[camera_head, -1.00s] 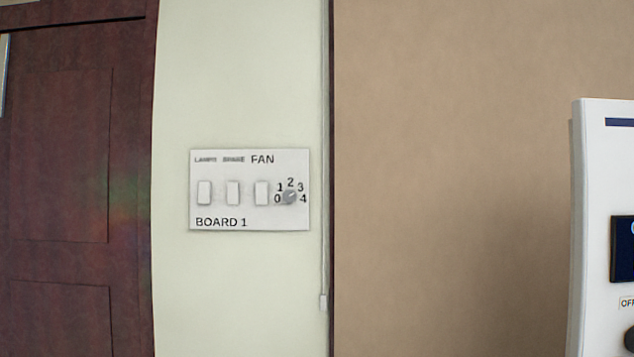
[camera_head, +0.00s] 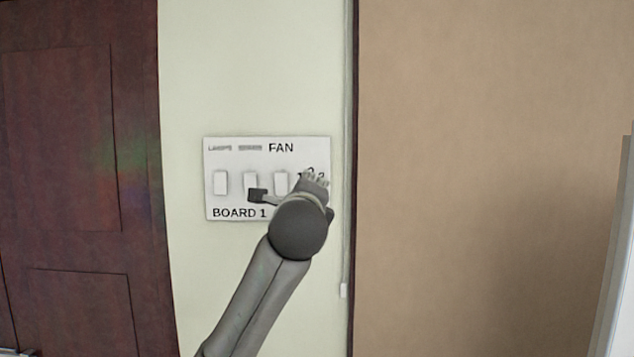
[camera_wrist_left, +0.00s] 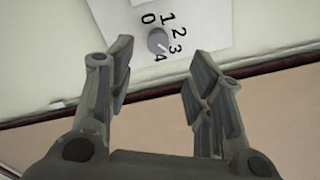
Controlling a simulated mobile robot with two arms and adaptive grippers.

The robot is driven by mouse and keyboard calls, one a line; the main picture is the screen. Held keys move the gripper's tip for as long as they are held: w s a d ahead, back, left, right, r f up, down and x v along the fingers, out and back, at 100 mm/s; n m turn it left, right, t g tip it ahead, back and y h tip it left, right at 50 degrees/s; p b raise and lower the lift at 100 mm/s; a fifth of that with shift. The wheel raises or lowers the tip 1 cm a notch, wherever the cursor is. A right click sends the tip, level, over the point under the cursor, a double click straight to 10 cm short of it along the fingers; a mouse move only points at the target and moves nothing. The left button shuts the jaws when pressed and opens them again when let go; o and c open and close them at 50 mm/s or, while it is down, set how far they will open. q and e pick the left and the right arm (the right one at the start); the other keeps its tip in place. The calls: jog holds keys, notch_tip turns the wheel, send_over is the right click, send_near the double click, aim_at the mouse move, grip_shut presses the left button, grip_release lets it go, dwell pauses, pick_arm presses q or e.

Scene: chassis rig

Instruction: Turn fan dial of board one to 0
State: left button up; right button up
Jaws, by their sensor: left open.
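Board one (camera_head: 226,208) is a white panel on the pale wall, marked BOARD 1 and FAN, also seen in the left wrist view (camera_wrist_left: 202,18). The fan dial (camera_wrist_left: 157,41) is a small round grey knob ringed by the numbers 0 to 4. Its light mark seems to point toward the 3 and 4 side, but the exact number is unclear. My left gripper (camera_wrist_left: 160,62) is open, with the dial showing between and beyond its fingertips. In the head view my left gripper (camera_head: 292,203) covers the dial and the board's lower right. My right gripper is not in view.
White switches (camera_head: 220,183) sit on the board left of the dial. A thin cord (camera_head: 347,240) hangs just right of the board. A dark red door (camera_head: 70,180) stands at left and a brown wall panel (camera_head: 480,180) at right.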

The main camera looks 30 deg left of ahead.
pick_arm(q)
jog(key=p+x, duration=0.4)
jog(key=x, duration=0.6)
jog(key=shift+d+f, duration=0.1)
jog(key=shift+f, duration=0.05)
jog(key=shift+c, duration=0.5)
jog(key=c, duration=0.9)
